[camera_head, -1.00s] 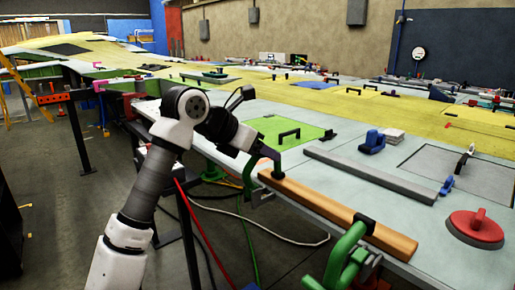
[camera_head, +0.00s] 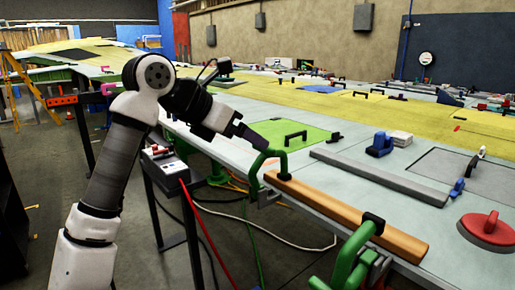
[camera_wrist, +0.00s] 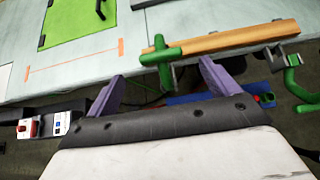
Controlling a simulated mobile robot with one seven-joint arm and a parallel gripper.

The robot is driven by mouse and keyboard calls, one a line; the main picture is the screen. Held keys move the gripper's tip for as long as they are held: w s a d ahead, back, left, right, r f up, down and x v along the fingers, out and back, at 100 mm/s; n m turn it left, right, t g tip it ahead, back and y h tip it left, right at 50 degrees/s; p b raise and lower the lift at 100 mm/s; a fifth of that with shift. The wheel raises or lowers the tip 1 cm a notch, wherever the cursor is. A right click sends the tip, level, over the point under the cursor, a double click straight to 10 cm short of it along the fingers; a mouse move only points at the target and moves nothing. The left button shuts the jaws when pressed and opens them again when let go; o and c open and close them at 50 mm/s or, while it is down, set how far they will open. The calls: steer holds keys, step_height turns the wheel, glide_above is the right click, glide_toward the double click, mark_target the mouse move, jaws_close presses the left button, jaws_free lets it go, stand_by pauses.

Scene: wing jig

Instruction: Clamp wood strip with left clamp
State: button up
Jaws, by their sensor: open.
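The wood strip (camera_head: 340,213) lies along the near edge of the table; it also shows in the wrist view (camera_wrist: 235,37). The green left clamp (camera_head: 256,175) is at the strip's left end, its arm reaching over the strip with a dark pad at the strip's top. In the wrist view the left clamp (camera_wrist: 161,56) crosses the strip's left end. My gripper (camera_head: 258,142) is beside the clamp's upper part. In the wrist view my gripper (camera_wrist: 162,69) is open and empty, its purple fingers spread either side of the clamp. Whether the pad presses firmly cannot be told.
A second green clamp (camera_head: 352,252) grips the strip toward its right end. A grey bar (camera_head: 380,178), a blue tool (camera_head: 380,145) and a red suction cup (camera_head: 487,229) lie on the table. A green panel (camera_head: 290,136) lies behind. A small stand (camera_head: 166,168) is below my arm.

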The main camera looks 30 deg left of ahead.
steer(key=v, duration=0.5)
steer(key=shift+s+r, duration=0.15)
steer(key=shift+s, duration=0.05)
